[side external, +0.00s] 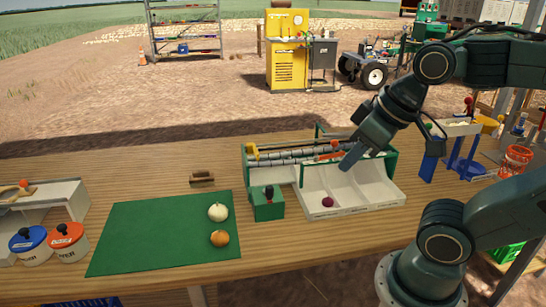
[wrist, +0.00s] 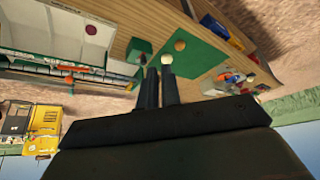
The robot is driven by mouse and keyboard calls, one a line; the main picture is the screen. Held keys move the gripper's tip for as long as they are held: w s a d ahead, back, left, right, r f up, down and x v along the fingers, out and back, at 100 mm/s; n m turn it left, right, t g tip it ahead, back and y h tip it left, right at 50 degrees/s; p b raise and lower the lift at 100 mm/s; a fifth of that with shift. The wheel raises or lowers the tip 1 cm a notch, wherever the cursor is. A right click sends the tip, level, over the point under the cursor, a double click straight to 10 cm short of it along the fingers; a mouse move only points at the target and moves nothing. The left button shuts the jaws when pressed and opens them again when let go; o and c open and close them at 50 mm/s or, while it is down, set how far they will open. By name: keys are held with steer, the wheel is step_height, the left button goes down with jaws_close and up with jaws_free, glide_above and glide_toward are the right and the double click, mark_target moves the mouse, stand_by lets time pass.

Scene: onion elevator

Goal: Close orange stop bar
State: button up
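The orange stop bar (side external: 330,156) is a short orange piece lying across the right end of the grey rollers (side external: 290,157) on the green-sided elevator unit. An orange-red knob (side external: 334,143) shows just above it. My gripper (side external: 346,164) is just right of the bar, over the back of the white sorting tray, pointing down and left. Whether it touches the bar cannot be told. In the wrist view my two dark fingers (wrist: 161,72) show a narrow gap with nothing held between them.
The white divided tray (side external: 385,197) holds a red onion (side external: 327,202). A green box with a dark knob (side external: 267,203) stands at its left. A green mat (side external: 150,235) carries a white onion (side external: 218,212) and a yellow onion (side external: 220,238). Lidded pots (side external: 67,242) stand far left.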

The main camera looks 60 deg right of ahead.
steer(key=shift+w+d+r, duration=0.1)
steer(key=shift+w+d, duration=0.2)
steer(key=shift+w, duration=0.05)
jaws_close()
steer(key=w+d+f+m+g+h, duration=0.1)
steer(key=w+d+m, duration=0.2)
steer(key=d, duration=0.9)
steer(key=w+d+f+m+g+h, duration=0.1)
steer(key=w+d+m, duration=0.3)
steer(key=d, duration=0.8)
steer(key=shift+w+d+f+m+g, duration=0.15)
steer(key=shift+d+f+m+g, duration=0.35)
steer(key=shift+m, duration=0.6)
steer(key=shift+a, duration=0.15)
steer(key=w+d+f, duration=0.2)
steer(key=f, duration=0.3)
steer(key=w+d+f, duration=0.2)
steer(key=d+f, duration=0.1)
steer(key=f, duration=0.2)
steer(key=shift+w+h, duration=0.3)
